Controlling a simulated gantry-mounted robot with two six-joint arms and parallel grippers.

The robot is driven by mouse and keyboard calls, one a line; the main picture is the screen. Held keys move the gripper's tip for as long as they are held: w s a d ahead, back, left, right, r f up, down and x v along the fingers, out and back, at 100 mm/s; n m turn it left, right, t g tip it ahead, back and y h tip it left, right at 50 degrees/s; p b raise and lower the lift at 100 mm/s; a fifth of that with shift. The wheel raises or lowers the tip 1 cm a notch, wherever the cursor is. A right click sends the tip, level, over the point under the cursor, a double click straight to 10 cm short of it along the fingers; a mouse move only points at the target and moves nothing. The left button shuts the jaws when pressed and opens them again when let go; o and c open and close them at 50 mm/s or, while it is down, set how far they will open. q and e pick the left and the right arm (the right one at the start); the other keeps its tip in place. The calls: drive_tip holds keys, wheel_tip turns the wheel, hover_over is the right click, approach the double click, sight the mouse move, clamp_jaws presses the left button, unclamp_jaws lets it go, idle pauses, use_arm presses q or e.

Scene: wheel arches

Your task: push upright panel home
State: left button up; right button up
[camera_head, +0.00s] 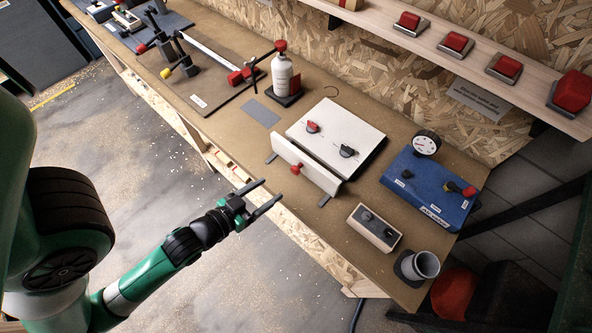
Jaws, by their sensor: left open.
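The upright panel (313,172) is a white board with a red knob (295,168) on its front face. It stands on the bench in front of a white box (337,134), with a dark gap showing between them. The box's top carries a red knob and a black knob. Dark strips show at both ends of the panel, on the bench. My left gripper (268,199) is open and empty, in front of the bench edge, below and left of the red knob and apart from it. My right gripper is not in view.
A blue box (431,187) with a gauge (426,143), a small switch box (374,228) and a grey cup (420,265) stand to the right. A bottle (283,77) stands behind left. A shelf (455,62) with red buttons runs along the back wall.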

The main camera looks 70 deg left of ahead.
sight(294, 171)
use_arm(q)
drive_tip(key=b+x, duration=0.1)
drive_tip(key=x, duration=1)
drive_tip(key=shift+a+f+b, duration=0.25)
drive_tip(key=shift+a+b, duration=0.1)
drive_tip(key=shift+c, duration=0.3)
clamp_jaws()
idle(0.6)
